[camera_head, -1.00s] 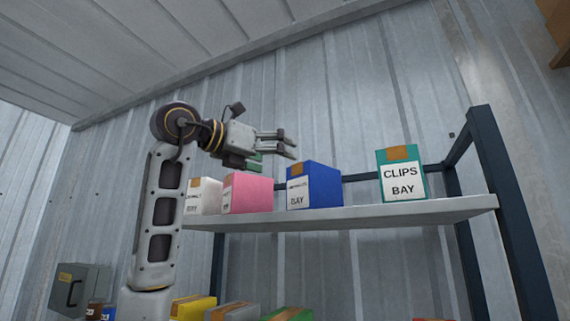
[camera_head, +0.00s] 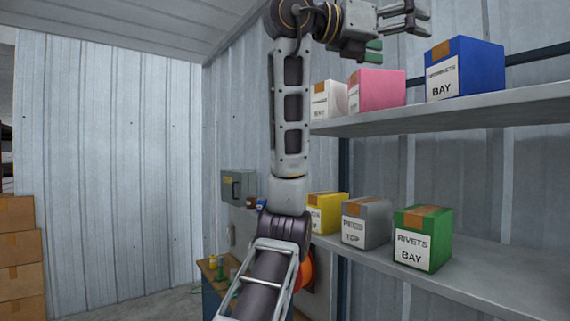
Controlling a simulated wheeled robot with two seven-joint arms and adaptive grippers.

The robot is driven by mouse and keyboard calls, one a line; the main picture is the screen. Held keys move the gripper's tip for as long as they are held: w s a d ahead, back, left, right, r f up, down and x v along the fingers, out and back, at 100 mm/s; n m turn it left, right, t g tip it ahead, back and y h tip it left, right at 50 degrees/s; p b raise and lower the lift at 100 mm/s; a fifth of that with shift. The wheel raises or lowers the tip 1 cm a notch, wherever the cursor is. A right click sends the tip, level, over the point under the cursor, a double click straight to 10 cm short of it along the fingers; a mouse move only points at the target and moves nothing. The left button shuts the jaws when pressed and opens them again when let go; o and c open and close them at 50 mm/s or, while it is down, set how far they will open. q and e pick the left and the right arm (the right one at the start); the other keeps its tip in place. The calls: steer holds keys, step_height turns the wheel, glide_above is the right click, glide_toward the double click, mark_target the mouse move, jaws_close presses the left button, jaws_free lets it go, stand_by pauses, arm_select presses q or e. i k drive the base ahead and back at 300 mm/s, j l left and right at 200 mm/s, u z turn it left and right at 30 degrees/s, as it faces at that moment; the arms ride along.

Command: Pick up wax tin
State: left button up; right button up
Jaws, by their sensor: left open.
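I cannot make out a wax tin for certain in the head view. Some small items (camera_head: 222,268), green and yellow, stand on a low bench (camera_head: 213,290) at the lower left of my arm, too small to identify. My left gripper (camera_head: 428,21) is open and empty, at the top of the view above the upper shelf, near the pink box (camera_head: 377,88) and the blue box (camera_head: 465,69). My right gripper is not in view.
The upper shelf (camera_head: 440,118) also holds a white box (camera_head: 328,101). The lower shelf (camera_head: 480,272) holds yellow (camera_head: 325,211), grey (camera_head: 367,224) and green (camera_head: 423,238) boxes. A grey wall cabinet (camera_head: 238,188) hangs left of my arm. Cardboard boxes (camera_head: 20,260) are stacked far left.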

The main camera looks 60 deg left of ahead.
mark_target(261, 201)
steer(key=u, duration=2.3)
